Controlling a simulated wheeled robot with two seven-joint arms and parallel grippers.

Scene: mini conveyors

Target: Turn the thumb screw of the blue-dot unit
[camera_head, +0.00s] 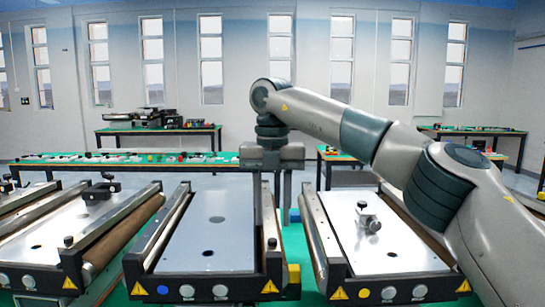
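The blue-dot unit is the middle mini conveyor (210,240), with a grey plate and a blue dot (163,290) at the left of its front face. A small dark-topped thumb screw (272,243) stands at the front of its right rail. My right gripper (272,218) points down over that rail, above and slightly behind the screw in the picture. Its two fingers look spread apart with nothing visible between them. Whether they touch the rail or screw cannot be told. My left gripper is not in view.
A yellow-dot conveyor (345,262) stands to the right, with a small metal fixture (367,217) on its plate. Another conveyor (62,232) with a dark fixture stands to the left. A green table (140,160) with small parts is behind.

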